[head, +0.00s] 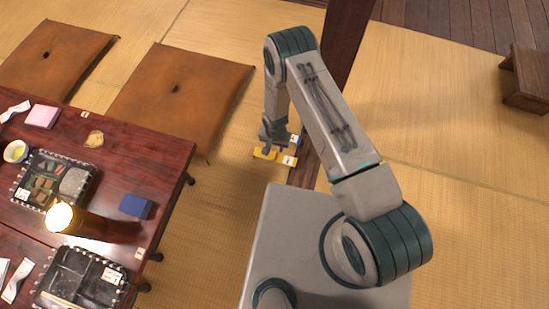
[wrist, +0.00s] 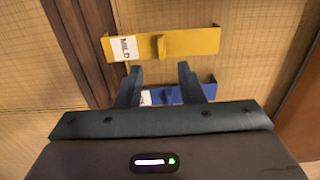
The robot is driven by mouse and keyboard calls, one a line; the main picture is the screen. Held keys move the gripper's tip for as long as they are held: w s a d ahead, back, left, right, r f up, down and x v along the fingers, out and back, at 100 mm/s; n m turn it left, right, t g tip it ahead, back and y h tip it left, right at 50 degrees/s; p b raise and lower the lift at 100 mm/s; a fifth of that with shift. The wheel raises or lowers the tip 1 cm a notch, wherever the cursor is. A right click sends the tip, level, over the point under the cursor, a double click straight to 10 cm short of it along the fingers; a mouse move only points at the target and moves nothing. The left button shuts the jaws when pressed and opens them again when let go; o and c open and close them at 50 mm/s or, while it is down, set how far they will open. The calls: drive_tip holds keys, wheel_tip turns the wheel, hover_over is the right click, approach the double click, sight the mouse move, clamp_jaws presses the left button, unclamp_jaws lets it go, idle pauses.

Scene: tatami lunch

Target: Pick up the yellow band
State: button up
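The yellow band (wrist: 190,43) is a flat strip with bent ends, a white label reading "MILD" and a small raised tab at its middle. In the head view it shows low by the tatami (head: 264,154). My gripper (wrist: 158,72) is open, its two fingers apart with nothing visible between them. In the wrist view the fingertips are just below the yellow band and over a blue band (wrist: 193,92), which the fingers partly hide. In the head view my gripper (head: 270,147) is at the bands; contact cannot be told.
A dark wooden strip (wrist: 84,40) runs along the floor by the bands. A low red-brown table (head: 170,165) with lunch boxes and a lit lamp (head: 60,217) stands at left. Brown cushions (head: 180,90) lie behind it. A wooden stool (head: 530,78) stands far right. Tatami at right is clear.

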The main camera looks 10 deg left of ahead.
sight(275, 155)
wheel_tip(275, 155, down, 7)
drive_tip(key=b, duration=0.3)
drive_tip(key=shift+w+f, duration=0.1)
drive_tip(key=shift+f, duration=0.1)
drive_tip(key=shift+c, duration=0.3)
drive_tip(key=shift+r, duration=0.1)
clamp_jaws()
